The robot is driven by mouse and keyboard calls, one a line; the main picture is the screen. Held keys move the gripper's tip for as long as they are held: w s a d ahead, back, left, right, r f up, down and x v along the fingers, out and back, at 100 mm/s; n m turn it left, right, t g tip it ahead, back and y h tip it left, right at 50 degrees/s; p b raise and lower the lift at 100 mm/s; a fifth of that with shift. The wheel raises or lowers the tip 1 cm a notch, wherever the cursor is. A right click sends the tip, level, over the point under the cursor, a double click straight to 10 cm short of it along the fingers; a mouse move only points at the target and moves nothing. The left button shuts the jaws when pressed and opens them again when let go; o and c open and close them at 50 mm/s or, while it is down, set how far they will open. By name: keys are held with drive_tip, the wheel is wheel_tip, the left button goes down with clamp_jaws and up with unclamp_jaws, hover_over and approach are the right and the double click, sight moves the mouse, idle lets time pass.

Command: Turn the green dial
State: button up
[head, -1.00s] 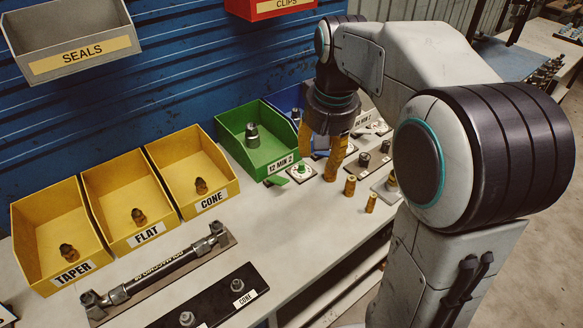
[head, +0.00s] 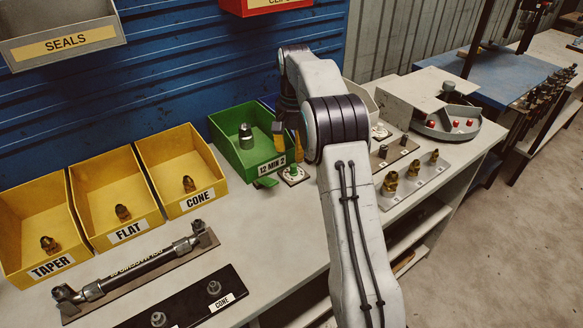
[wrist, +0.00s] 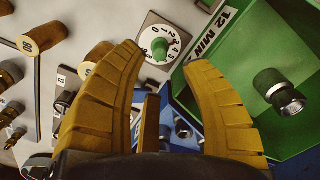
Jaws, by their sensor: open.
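In the wrist view the green dial (wrist: 162,48) shows at top centre, between and beyond my fingertips. My gripper (head: 289,147) is open and empty, its yellow fingers pointing down close above the dial. In the wrist view my gripper (wrist: 163,57) has its fingers spread to either side of the dial. I see no clear contact. My arm hides part of the bench right of the dial.
The green bin (head: 226,147), labelled 12 MIN 2, stands close behind the dial and holds a metal fitting (wrist: 279,92). Yellow bins (head: 180,165) stand to the left. Brass fittings (head: 390,183) and a grey round tray (head: 462,132) are to the right.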

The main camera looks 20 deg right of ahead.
sight(294, 165)
drive_tip(key=shift+f+b, duration=0.45)
drive_tip(key=shift+f, duration=2.7)
clamp_jaws()
